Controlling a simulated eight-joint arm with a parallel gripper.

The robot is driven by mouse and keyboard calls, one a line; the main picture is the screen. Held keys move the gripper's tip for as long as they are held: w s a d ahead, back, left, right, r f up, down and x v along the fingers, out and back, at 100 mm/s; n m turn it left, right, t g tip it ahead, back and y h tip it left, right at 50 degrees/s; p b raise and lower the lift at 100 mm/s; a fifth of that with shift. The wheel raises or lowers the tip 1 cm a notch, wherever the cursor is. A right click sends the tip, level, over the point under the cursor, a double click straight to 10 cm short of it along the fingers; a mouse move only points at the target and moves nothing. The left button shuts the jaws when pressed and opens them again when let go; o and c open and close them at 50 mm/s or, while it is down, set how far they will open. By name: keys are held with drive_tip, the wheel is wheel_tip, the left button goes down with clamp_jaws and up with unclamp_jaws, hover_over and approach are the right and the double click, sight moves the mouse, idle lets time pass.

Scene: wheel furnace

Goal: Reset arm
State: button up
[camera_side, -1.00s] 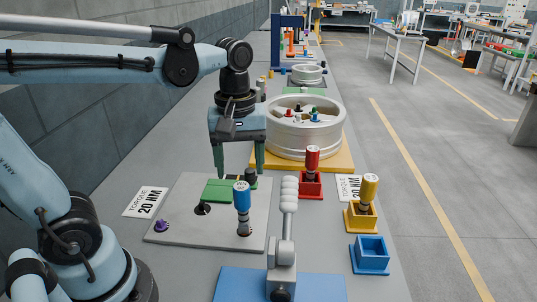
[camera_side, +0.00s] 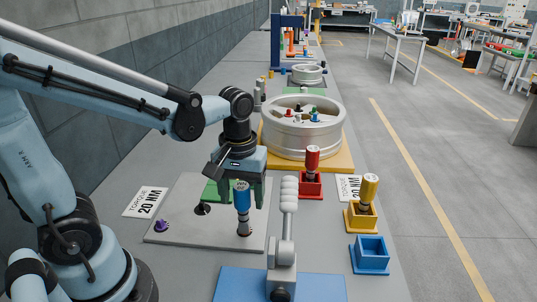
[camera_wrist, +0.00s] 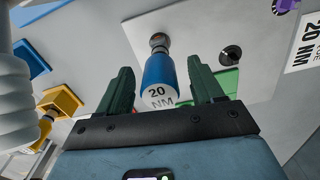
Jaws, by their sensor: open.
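My gripper (camera_side: 240,198) is open, with its green fingers on either side of the top of the blue torque driver (camera_side: 243,212). The wrist view shows my gripper (camera_wrist: 160,85) with a gap between each finger and the blue driver (camera_wrist: 160,80), whose white end cap reads "20 NM". The driver stands upright on the grey plate (camera_side: 180,232). A red driver (camera_side: 312,160) stands in a red holder, and a yellow driver (camera_side: 369,188) stands in a yellow holder. The blue holder (camera_side: 370,254) is empty.
A grey lever device (camera_side: 288,235) on a blue base stands close at the right of the blue driver. A metal wheel (camera_side: 302,130) sits on a yellow base behind. The plate bears a black knob (camera_side: 202,209) and a purple knob (camera_side: 162,225). A "20 NM" card (camera_side: 146,201) lies left.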

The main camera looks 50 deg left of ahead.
drive_tip(key=m, duration=1.5)
drive_tip(key=shift+m, duration=0.8)
wheel_tip(320, 180, up, 9)
drive_tip(key=shift+f, duration=0.1)
drive_tip(key=shift+f+n, duration=0.45)
drive_tip(key=shift+n, duration=0.15)
